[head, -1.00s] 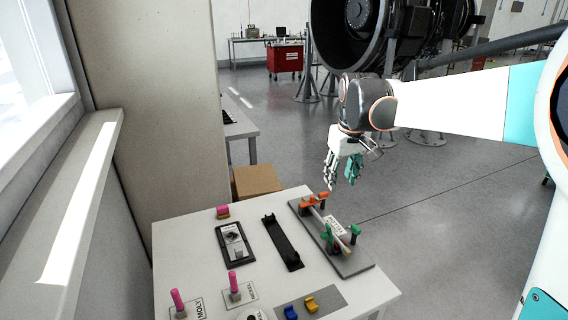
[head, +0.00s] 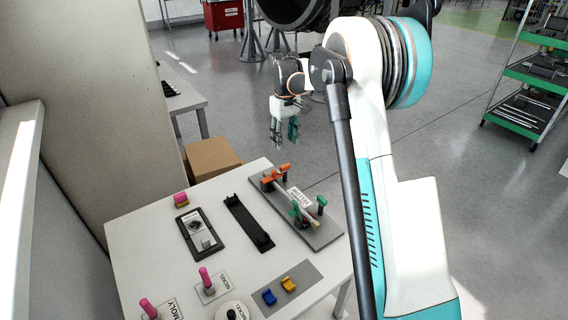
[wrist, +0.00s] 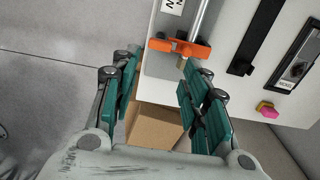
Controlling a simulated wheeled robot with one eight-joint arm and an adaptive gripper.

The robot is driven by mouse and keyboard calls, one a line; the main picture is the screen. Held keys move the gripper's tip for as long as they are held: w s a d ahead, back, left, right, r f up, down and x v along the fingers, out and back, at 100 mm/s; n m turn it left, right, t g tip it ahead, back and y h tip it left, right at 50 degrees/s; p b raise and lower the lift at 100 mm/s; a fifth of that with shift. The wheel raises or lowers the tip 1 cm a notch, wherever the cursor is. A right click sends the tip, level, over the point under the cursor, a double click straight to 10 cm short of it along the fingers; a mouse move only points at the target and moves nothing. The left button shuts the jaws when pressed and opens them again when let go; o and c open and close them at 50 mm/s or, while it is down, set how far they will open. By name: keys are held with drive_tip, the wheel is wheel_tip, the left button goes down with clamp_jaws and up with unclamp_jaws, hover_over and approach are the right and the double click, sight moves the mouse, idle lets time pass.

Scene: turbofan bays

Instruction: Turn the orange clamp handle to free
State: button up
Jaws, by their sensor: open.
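The orange clamp handle (head: 277,172) sits at the far end of a grey fixture plate (head: 322,236) on the white table. In the wrist view the orange handle (wrist: 180,47) lies across the end of a pale rod (wrist: 201,18), just beyond my fingertips. A green clamp (head: 301,206) stands at the near end of the same fixture. My gripper (head: 284,140) is open and empty, pointing down above and behind the table's far edge. In the wrist view its teal fingers (wrist: 155,75) are spread apart, with the handle ahead of the gap and not touched.
A black cradle (head: 248,222) and a black tray (head: 194,236) lie left of the fixture. Pink-topped pegs (head: 205,279) and blue and yellow blocks (head: 289,284) stand nearer. A cardboard box (head: 212,158) is on the floor behind the table.

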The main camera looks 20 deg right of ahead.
sight(285, 165)
wheel_tip(285, 165, down, 11)
drive_tip(key=b, duration=0.2)
drive_tip(key=shift+r+b, duration=0.15)
drive_tip(key=shift+b, duration=0.15)
drive_tip(key=shift+c, duration=0.3)
drive_tip(key=c, duration=0.7)
